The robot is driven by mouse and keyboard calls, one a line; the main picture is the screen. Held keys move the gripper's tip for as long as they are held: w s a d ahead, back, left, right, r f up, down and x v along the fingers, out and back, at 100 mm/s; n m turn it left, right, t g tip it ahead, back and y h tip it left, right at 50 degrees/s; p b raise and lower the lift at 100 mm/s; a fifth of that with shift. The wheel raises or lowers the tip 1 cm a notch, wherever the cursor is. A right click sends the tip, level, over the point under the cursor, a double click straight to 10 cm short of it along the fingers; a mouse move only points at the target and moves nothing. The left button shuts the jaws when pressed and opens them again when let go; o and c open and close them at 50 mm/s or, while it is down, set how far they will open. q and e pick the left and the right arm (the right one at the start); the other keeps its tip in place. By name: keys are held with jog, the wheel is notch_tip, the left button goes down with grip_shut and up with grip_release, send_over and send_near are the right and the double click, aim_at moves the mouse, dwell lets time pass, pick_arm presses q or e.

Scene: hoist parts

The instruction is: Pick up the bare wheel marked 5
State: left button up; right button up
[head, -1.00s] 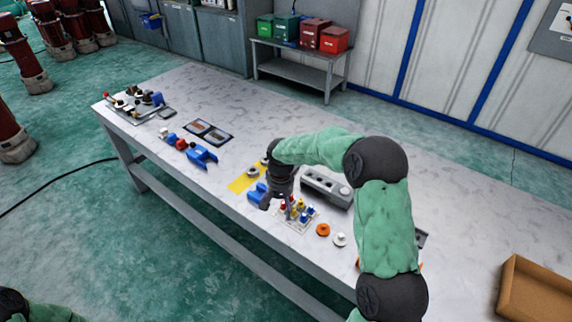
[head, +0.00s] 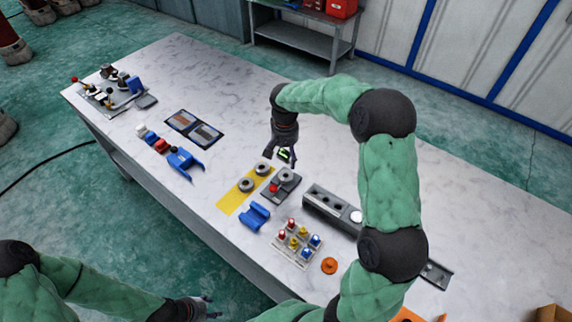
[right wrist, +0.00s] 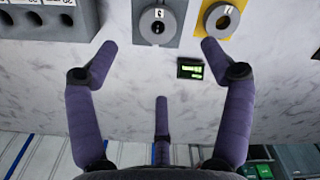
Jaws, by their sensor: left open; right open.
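Grey ring-shaped wheels show in the head view: one wheel (head: 246,185) and another (head: 262,169) on the yellow mat (head: 229,203), and a third wheel (head: 286,174) on a grey fixture with a red button. In the right wrist view the fixture wheel (right wrist: 158,27) carries a small digit that looks like 5, though I cannot read it for certain. A mat wheel (right wrist: 221,19) carries a different mark, perhaps 7. My right gripper (head: 284,157) is open and empty above the table, behind the fixture. My left gripper (head: 207,307) is open, off the table's front edge.
A small display with green digits (right wrist: 190,69) lies by the fixture. A blue cradle (head: 255,216), a tray of coloured pegs (head: 297,244), an orange disc (head: 329,266) and a grey block with holes (head: 330,207) stand nearby. The table's back middle is clear.

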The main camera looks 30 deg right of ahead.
jog(key=b, duration=0.1)
send_over(286, 176)
notch_tip(286, 176, down, 4)
jog(key=shift+a+f, duration=0.15)
jog(key=shift+f, duration=0.1)
jog(key=shift+f+b, duration=1.1)
jog(key=shift+f, duration=1.95)
jog(key=shift+r, duration=0.1)
jog(key=c, duration=1.6)
jog(key=shift+o, duration=0.2)
jog(key=shift+w, duration=0.1)
